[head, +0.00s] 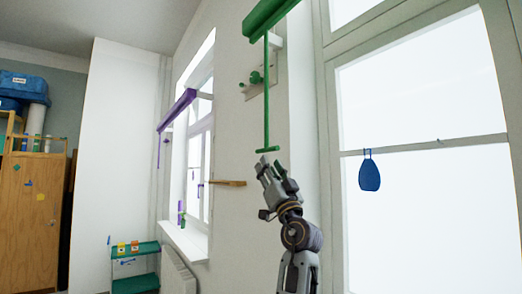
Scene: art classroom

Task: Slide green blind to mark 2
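The green blind (268,17) is a rolled green bar at the top, beside the large window. A thin green rod or cord (266,95) hangs from it and ends in a short green crossbar handle (267,150). My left gripper (270,165) points up just below this handle, close to it. Whether it touches the handle, and how far its fingers are apart, I cannot tell. No numbered mark is readable. My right gripper is not in view.
A wall plate with a green knob (256,78) sits behind the rod. A wooden peg or shelf (228,183) sticks out at left. A purple blind (177,109) hangs at the far window. A blue tag (369,171) hangs on the right window. A green shelf (135,249) stands low left.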

